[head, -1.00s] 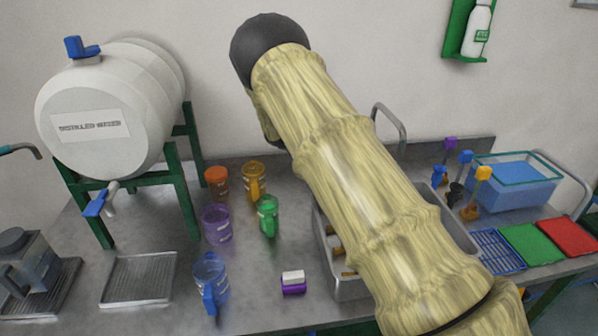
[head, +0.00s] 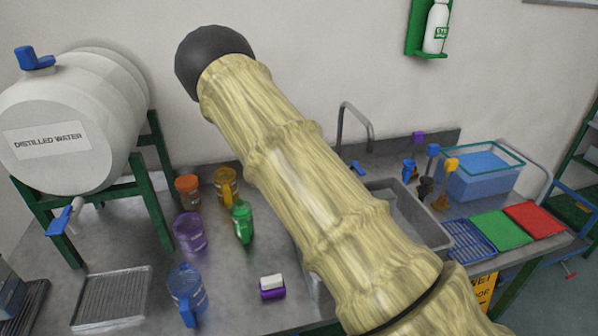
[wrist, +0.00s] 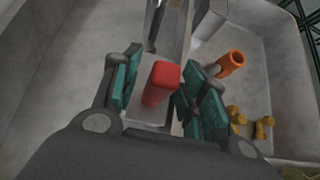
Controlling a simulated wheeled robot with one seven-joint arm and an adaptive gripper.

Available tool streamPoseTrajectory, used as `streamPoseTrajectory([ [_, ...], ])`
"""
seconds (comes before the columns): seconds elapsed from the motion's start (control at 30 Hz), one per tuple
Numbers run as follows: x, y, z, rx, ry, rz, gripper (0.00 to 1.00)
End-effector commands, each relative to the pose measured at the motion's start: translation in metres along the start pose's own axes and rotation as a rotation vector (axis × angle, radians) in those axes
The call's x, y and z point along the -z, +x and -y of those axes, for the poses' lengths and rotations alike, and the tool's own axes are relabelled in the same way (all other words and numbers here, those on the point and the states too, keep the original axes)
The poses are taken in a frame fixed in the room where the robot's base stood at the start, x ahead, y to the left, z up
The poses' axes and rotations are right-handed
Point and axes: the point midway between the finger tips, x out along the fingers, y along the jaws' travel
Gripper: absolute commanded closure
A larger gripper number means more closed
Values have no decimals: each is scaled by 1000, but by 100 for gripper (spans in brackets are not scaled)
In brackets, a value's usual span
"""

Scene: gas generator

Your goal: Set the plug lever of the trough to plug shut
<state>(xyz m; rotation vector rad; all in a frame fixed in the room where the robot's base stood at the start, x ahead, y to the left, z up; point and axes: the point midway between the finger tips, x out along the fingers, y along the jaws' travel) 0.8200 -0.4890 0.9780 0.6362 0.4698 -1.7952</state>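In the wrist view, a red block-like handle (wrist: 162,80), which looks like the plug lever, stands up between the two teal-padded fingers of my gripper (wrist: 164,65). A pale gap shows between the left pad and the red handle; the right pad is very close to it, and I cannot tell if they touch. The grey walls of the trough (wrist: 55,75) surround it. In the head view the metal trough (head: 430,232) shows at the right of my arm. My arm hides the gripper and the lever there.
In the wrist view an orange tube (wrist: 231,63) and yellow brass pieces (wrist: 238,118) lie right of my gripper in the trough. In the head view a green jug (head: 243,224), a blue jug (head: 187,290) and a tap (head: 357,122) stand near my arm.

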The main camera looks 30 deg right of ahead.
Motion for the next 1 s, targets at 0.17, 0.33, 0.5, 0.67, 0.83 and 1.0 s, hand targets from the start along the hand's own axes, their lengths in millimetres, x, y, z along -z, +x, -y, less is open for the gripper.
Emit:
streamPoseTrajectory([
  [0.17,0,-3,-1,-2,0,-1,57],
  [0.33,0,-16,-1,-3,1,-1,57],
  [0.5,0,-44,-1,-3,1,-1,57],
  [0.67,0,-74,-1,-3,0,0,57],
  [0.83,0,-100,-1,-2,1,-2,57],
  [1.0,0,-114,0,0,0,0,57],
])
